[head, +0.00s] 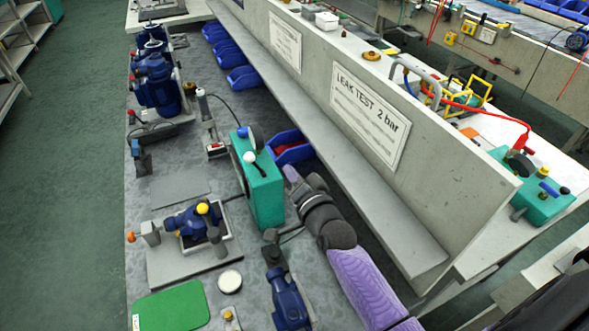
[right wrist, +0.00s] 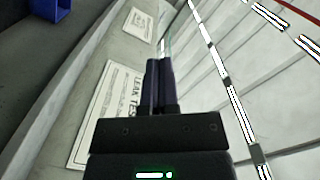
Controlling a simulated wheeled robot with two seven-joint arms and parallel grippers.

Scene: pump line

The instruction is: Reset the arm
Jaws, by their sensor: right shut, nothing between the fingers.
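My right arm (head: 365,285), with a purple sleeve, reaches in from the bottom right of the head view over the bench. My right gripper (head: 290,174) is at its far end, beside the green box and near a blue bin. In the right wrist view the right gripper (right wrist: 159,75) shows its two dark fingers together, with nothing between them. My left gripper is in neither view.
A grey partition (head: 440,205) with a leak test sign (head: 368,115) runs right of the arm. The green box (head: 260,190) with a white knob stands left of the gripper. A blue pump (head: 288,302), a green mat (head: 172,308) and blue bins (head: 243,78) are on the bench.

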